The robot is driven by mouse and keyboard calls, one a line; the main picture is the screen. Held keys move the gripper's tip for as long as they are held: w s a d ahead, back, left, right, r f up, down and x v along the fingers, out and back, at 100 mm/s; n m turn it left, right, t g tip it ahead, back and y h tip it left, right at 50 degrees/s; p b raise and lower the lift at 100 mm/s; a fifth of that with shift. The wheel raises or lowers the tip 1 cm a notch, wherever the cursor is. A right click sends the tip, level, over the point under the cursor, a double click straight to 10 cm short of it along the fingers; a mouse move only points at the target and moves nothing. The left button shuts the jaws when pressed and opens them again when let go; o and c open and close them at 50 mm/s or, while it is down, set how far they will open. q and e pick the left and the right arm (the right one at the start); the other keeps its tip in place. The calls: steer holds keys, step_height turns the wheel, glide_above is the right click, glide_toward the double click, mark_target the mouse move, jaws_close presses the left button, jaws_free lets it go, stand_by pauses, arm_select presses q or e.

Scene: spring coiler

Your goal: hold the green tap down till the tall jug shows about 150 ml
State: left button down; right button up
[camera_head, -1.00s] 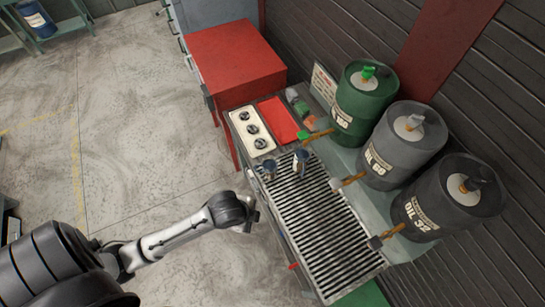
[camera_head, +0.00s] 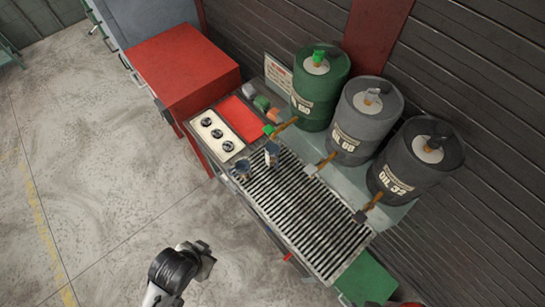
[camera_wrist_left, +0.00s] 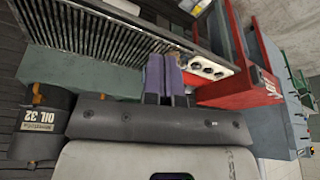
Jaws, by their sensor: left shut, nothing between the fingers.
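The green tap (camera_head: 269,130) sticks out on a brown spout from the green drum (camera_head: 321,95), over the back left end of the slatted drip grate (camera_head: 305,215). A blue-grey jug (camera_head: 272,154), seemingly the taller one, stands on the grate close below that tap. A second small jug (camera_head: 241,169) stands nearer the front edge. Their fill levels are too small to read. My left gripper (camera_head: 207,262) is in front of the bench, apart from tap and jugs. In the left wrist view its fingers (camera_wrist_left: 163,62) are together and empty. My right gripper is out of view.
Two grey drums, OIL 68 (camera_head: 357,125) and OIL 32 (camera_head: 409,163), have their own taps. A panel with several round dials (camera_head: 219,132) and a red tray (camera_head: 240,115) lie left of the grate. A red cabinet (camera_head: 180,65) stands beyond. The floor in front is clear.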

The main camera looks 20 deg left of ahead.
arm_select(q)
steer(key=shift+f, duration=0.3)
steer(key=shift+f, duration=1.4)
steer(key=shift+f, duration=0.35)
steer(key=shift+f, duration=0.4)
steer(key=shift+f+b, duration=0.3)
steer(key=shift+f, duration=0.05)
steer(key=shift+f, duration=0.2)
stand_by(1.8)
stand_by(0.7)
